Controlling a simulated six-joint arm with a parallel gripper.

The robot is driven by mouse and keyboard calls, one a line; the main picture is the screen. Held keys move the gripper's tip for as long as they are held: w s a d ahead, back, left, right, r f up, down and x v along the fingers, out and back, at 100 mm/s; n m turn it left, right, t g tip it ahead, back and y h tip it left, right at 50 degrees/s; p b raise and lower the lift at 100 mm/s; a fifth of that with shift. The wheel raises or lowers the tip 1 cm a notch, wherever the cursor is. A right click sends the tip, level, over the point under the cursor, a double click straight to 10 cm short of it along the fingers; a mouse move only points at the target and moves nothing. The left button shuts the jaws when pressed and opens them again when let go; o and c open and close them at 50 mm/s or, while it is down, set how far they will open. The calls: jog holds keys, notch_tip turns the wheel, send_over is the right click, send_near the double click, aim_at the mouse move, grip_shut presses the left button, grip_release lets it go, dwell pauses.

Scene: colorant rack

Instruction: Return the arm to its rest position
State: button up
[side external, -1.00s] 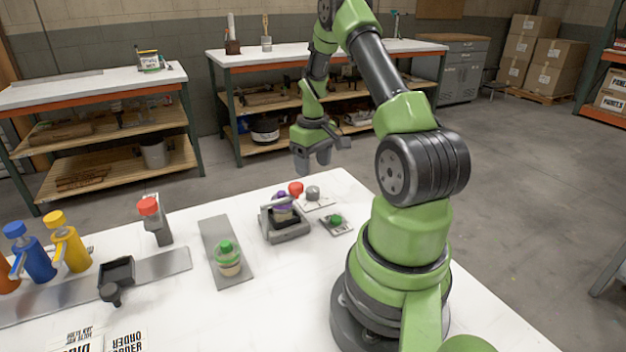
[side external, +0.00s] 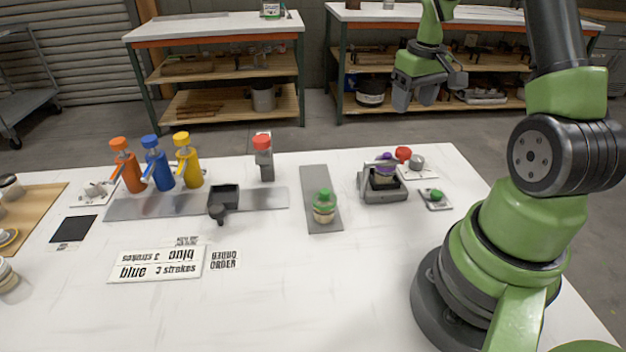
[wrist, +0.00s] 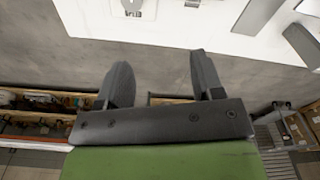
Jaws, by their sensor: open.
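My gripper (side external: 415,97) hangs in the air beyond the far edge of the white table (side external: 270,285), up and to the right of the table's middle in the side view. It points down, with its two dark fingers apart and nothing between them. In the wrist view my gripper (wrist: 162,82) also shows open and empty, with grey floor beyond the fingers and a strip of the white table at the top. My green and black arm stands at the right of the table.
On the table stand orange (side external: 127,170), blue (side external: 157,168) and yellow (side external: 188,165) bottles, a red-capped grey bottle (side external: 266,165), a green-lidded jar (side external: 324,208) and a device (side external: 370,190) holding a purple-topped jar. A printed order card (side external: 158,264) lies in front. Workbenches (side external: 215,28) stand behind.

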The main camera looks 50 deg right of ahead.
jog(key=w+a+r+t, duration=0.2)
jog(key=a+r, duration=0.5)
jog(key=a, duration=0.1)
jog(key=s+a+r+t+y, duration=0.1)
jog(key=s+a+r, duration=0.1)
jog(key=a, duration=0.4)
jog(key=s+a+r+t, duration=0.2)
jog(key=s+a+r, duration=0.1)
jog(key=s+a, duration=0.2)
jog(key=s+a+r+n+t+y, duration=0.1)
jog(key=s+a+r, duration=0.2)
jog(key=a, duration=0.5)
jog(key=shift+s+r+y, duration=0.15)
jog(key=shift+s+y, duration=0.15)
jog(key=shift+s, duration=0.25)
